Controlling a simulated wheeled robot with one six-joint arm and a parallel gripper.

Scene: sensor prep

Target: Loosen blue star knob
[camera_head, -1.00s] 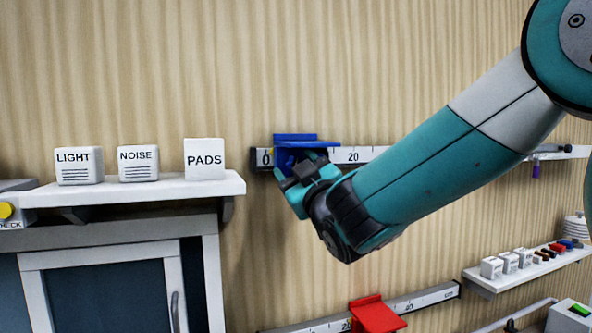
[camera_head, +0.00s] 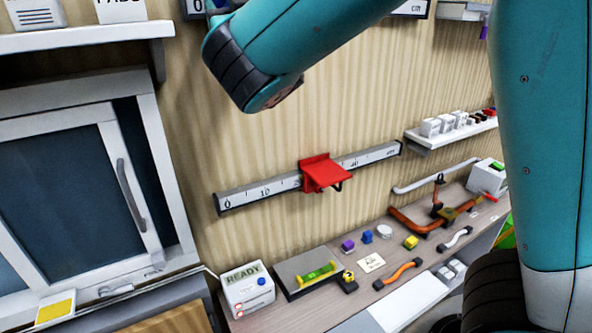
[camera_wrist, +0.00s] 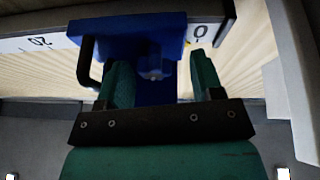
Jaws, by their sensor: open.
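The blue carriage (camera_wrist: 128,28) sits on the upper scale rail (camera_wrist: 40,42) beside the 0 mark in the wrist view. A small, dim blue knob-like shape (camera_wrist: 153,68) shows on it between my fingers. Its star form cannot be made out. My gripper (camera_wrist: 162,78) is open, with one green finger on each side of that shape. I cannot tell whether the fingers touch it. In the head view my arm covers most of this area, and only a bit of blue shows at the top edge.
A red carriage (camera_head: 322,172) sits on the lower tilted rail (camera_head: 262,190). A bench below holds a READY box (camera_head: 248,290), a level (camera_head: 318,273) and small parts. A shelf (camera_head: 85,38) and a cabinet (camera_head: 75,185) stand left. The wall between the rails is bare.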

